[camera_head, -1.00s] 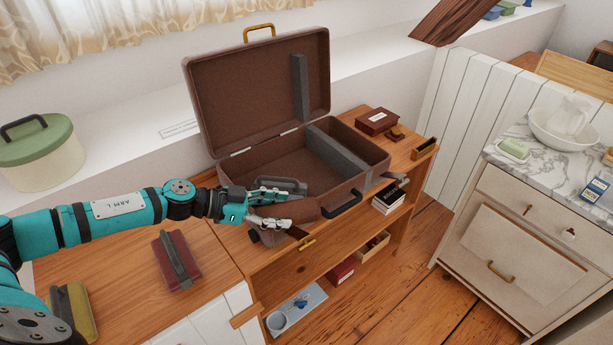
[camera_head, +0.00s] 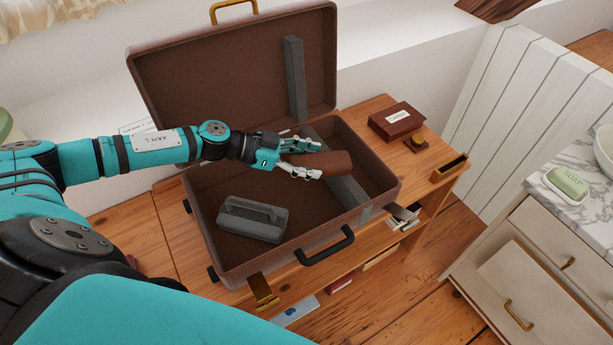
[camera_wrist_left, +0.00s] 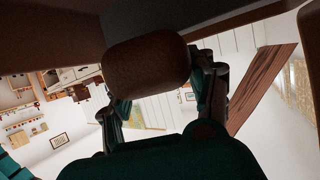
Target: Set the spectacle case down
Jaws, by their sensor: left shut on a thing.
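The brown, rounded spectacle case (camera_head: 330,164) is in my left gripper (camera_head: 318,160), which is shut on it. In the head view it lies roughly level over the open brown suitcase (camera_head: 225,277), across the grey divider strip (camera_head: 347,190). I cannot tell whether it touches the strip. In the left wrist view the end of the case (camera_wrist_left: 147,62) fills the space between the two fingers (camera_wrist_left: 160,90). My right gripper is not in view.
The raised lid (camera_head: 235,85) stands behind. The narrower right compartment looks bare.

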